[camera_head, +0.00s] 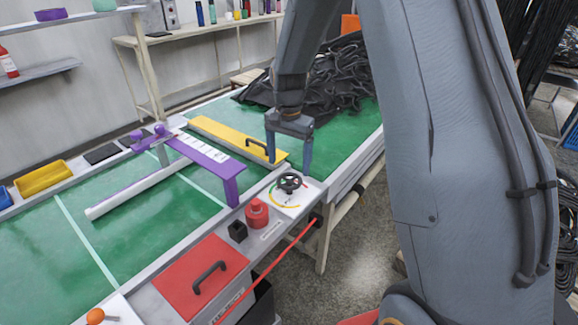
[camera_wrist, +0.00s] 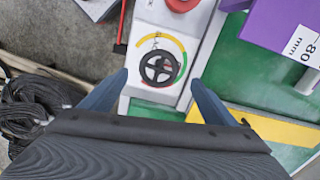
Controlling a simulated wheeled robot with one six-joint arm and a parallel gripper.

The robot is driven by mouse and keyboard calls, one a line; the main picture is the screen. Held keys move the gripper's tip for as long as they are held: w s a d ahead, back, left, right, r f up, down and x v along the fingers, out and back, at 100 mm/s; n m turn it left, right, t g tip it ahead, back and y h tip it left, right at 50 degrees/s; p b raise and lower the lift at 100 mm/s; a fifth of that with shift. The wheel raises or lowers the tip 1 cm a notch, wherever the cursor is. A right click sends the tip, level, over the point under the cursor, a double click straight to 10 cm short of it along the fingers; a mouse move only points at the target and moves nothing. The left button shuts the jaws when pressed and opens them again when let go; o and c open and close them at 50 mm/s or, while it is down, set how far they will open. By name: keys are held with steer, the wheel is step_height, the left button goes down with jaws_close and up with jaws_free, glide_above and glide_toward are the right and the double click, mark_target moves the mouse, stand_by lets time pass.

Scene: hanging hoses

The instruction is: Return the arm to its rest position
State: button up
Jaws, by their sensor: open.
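My arm reaches out over the green-topped bench (camera_head: 70,258). My gripper (camera_head: 287,165) points down near the bench's right end, just beyond the black handwheel (camera_head: 289,183) in the head view. It is open, with nothing between its fingers. In the wrist view my gripper's two fingertips (camera_wrist: 160,82) stand apart, and the handwheel (camera_wrist: 160,67) shows between and ahead of them. A yellow and green arc is marked around the wheel. From these views I cannot tell the exact height of the fingers above the panel.
A purple frame (camera_head: 205,165) spans a white tube (camera_head: 140,192). A yellow plate with a handle (camera_head: 225,138) lies behind. A red button (camera_head: 257,212) and red lid (camera_head: 200,275) are in front. Black hoses (camera_head: 325,80) pile at the bench's far end. Open floor (camera_head: 350,270) lies right of the bench.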

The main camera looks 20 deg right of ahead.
steer(key=shift+s, duration=0.1)
steer(key=s+r+n, duration=0.2)
steer(key=s+n, duration=0.2)
steer(key=s, duration=0.8)
steer(key=s+r+n, duration=0.2)
steer(key=s+n, duration=0.3)
steer(key=s, duration=0.7)
steer(key=shift+s+t, duration=0.3)
